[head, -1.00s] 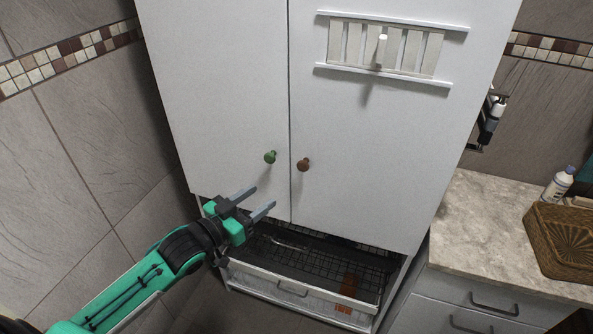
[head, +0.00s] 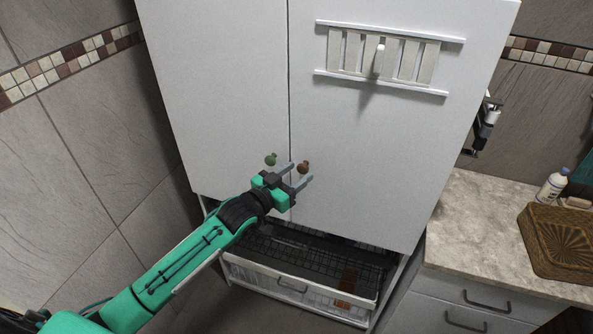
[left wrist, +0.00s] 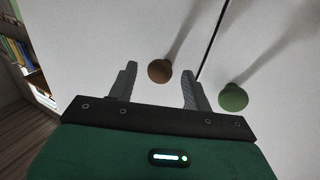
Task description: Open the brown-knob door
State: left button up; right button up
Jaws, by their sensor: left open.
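The brown knob (head: 304,166) is on the right white door (head: 370,160), near the seam between the two doors. The green knob (head: 270,159) is on the left door (head: 220,100). Both doors look shut. My left gripper (head: 302,173) is open, its fingertips close to the brown knob. In the left wrist view the brown knob (left wrist: 159,71) shows between the open fingers (left wrist: 160,78), nearer the right one, and the green knob (left wrist: 233,97) lies outside to the right. I cannot tell whether a finger touches the knob. My right gripper is not in view.
A white slatted panel with a peg (head: 380,60) is on the right door. An open wire drawer (head: 300,262) sits below the doors. A counter (head: 470,220) at the right holds a wicker basket (head: 555,240) and a bottle (head: 552,187). A tiled wall (head: 80,160) stands at the left.

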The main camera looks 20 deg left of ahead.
pick_arm(q)
jog(key=shift+w+d, duration=0.1)
jog(key=shift+w, duration=0.2)
grip_shut()
jog(key=shift+s, duration=0.15)
